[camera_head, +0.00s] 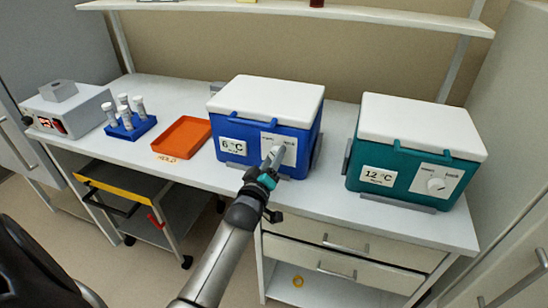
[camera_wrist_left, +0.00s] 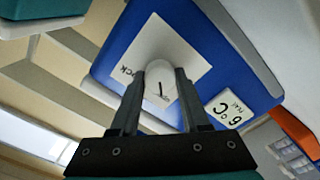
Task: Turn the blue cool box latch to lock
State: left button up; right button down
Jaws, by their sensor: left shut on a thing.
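The blue cool box (camera_head: 232,128) has a white lid and a "6 °C" label, and stands on the bench with the lid down. Its latch is a round white knob on a white plate on the front, mostly hidden by the gripper in the head view. In the left wrist view the latch (camera_wrist_left: 160,90) shows with a dark pointer line, on the plate of the blue box (camera_wrist_left: 118,50). My left gripper (camera_head: 272,160) is at the latch, with its fingers on either side, shut on it; it also shows in the left wrist view (camera_wrist_left: 160,88). My right gripper is not in view.
A teal cool box (camera_head: 353,150) labelled "12 °C" stands to the right with its own white knob (camera_head: 436,185). An orange tray (camera_head: 182,137), a blue tube rack (camera_head: 131,127) and a grey device (camera_head: 70,110) stand left. A shelf (camera_head: 300,10) runs above.

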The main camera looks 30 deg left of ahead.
pick_arm(q)
grip_shut()
jog(key=shift+m, duration=0.3)
jog(key=m+p, duration=0.2)
jog(key=m, duration=1.5)
jog(key=shift+p, duration=0.4)
jog(key=shift+m, duration=0.4)
jog(key=o, duration=0.8)
grip_release()
jog(key=shift+s, duration=0.1)
